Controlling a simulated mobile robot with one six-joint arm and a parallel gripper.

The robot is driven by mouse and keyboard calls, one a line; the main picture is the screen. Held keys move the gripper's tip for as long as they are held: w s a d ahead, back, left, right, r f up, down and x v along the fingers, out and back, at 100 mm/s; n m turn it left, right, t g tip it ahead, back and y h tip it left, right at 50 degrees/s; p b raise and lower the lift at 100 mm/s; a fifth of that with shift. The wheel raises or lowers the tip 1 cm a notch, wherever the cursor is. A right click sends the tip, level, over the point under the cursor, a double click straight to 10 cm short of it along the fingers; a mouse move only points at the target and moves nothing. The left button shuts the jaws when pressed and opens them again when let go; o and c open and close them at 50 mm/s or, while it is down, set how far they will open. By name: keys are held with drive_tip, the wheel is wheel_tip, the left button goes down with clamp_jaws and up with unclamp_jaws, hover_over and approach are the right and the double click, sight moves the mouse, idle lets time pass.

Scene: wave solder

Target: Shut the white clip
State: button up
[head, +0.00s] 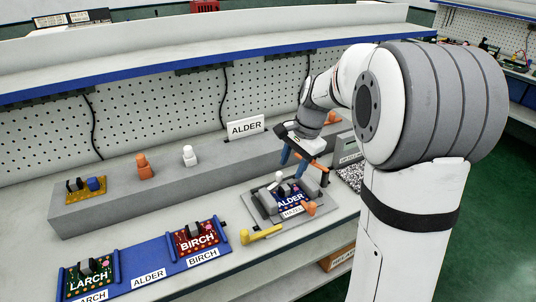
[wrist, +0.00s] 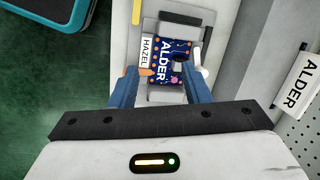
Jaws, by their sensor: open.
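The grey fixture (head: 262,208) holds the blue ALDER board (head: 291,196), with a HAZEL label (head: 293,211) at its front edge. The white clip (head: 278,177) shows as a small white knob at the fixture's back left. Whether it is up or down is too small to tell. An orange clip (head: 310,208) is at the front right. My gripper (head: 293,168) is open and empty above the fixture. In the wrist view its blue fingers (wrist: 160,76) straddle the lower part of the ALDER board (wrist: 163,58), with the orange clip (wrist: 147,71) beside the left finger.
A yellow lever (head: 262,232) lies at the fixture's front left. A blue rack (head: 148,266) holds the LARCH (head: 88,278) and BIRCH (head: 195,237) boards. The grey ledge behind carries an orange peg (head: 145,168), a white peg (head: 189,157) and an ALDER sign (head: 245,127).

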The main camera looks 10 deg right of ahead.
sight(280, 173)
drive_tip(key=w+d+f+m+y, duration=0.2)
drive_tip(key=w+f+m, duration=0.65)
drive_tip(key=w, duration=0.55)
drive_tip(key=shift+n, duration=0.25)
drive_tip(key=x, duration=0.5)
drive_tip(key=p+x, duration=0.1)
drive_tip(key=x, duration=0.2)
drive_tip(key=shift+d+f, duration=0.25)
drive_tip(key=shift+f, duration=0.05)
drive_tip(key=shift+c, duration=0.3)
